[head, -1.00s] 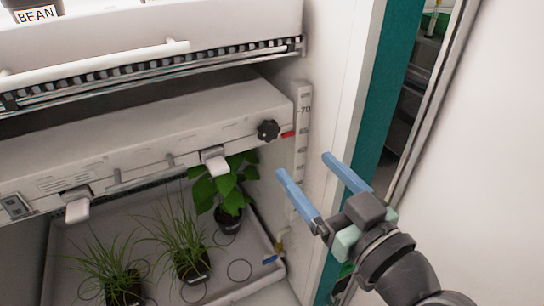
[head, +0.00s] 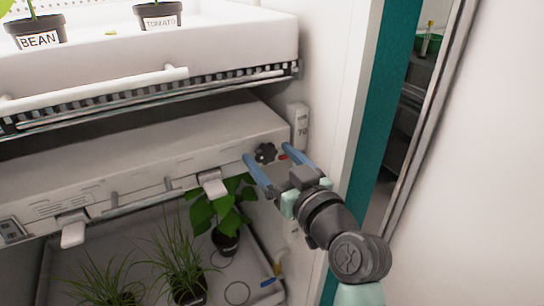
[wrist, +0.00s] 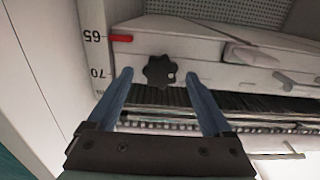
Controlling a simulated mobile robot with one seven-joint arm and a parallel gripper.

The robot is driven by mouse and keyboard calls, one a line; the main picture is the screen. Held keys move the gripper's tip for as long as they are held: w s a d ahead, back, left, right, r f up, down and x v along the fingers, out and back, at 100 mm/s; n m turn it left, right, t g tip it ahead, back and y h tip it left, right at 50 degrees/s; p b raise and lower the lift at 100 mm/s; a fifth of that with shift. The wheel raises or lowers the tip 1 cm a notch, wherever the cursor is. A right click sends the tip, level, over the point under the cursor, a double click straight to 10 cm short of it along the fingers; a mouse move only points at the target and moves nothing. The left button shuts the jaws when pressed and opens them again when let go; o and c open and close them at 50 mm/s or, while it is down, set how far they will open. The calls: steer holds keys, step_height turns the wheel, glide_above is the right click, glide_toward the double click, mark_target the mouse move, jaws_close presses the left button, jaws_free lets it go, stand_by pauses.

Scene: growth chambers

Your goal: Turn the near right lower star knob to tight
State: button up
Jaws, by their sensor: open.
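The black star knob (head: 265,153) sits on the right end of the lower shelf unit's front face. In the wrist view the knob (wrist: 160,71) is ahead of my fingertips, roughly between their lines, with a small pale dot at its right side. My gripper (head: 268,152) is open, its two blue fingers spread and pointing at the knob, one on each side in the head view. In the wrist view my gripper (wrist: 158,72) appears empty. I cannot tell whether either fingertip touches the knob.
A red pointer (wrist: 121,38) lies beside a numbered scale strip (head: 299,127) on the right post. White latches (head: 212,184) hang from the lamp unit's front. Potted plants (head: 227,220) stand below. The chamber's side wall is close at right.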

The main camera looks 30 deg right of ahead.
jaws_close()
stand_by(0.5)
steer(key=shift+m, duration=0.3)
steer(key=m+p, duration=0.2)
steer(key=m, duration=0.1)
steer(key=shift+r+m, duration=0.1)
steer(key=shift+m, duration=0.3)
steer(key=m+p, duration=0.3)
steer(key=m, duration=0.2)
steer(key=shift+d, duration=0.15)
steer(key=m+p, duration=0.3)
steer(key=m, duration=0.1)
steer(key=shift+m, duration=0.4)
steer(key=shift+f+m+p, duration=0.15)
steer(key=shift+m+p, duration=0.4)
steer(key=shift+m, duration=0.4)
steer(key=shift+f+m+p, duration=0.15)
steer(key=shift+m+p, duration=0.35)
steer(key=shift+m, duration=0.45)
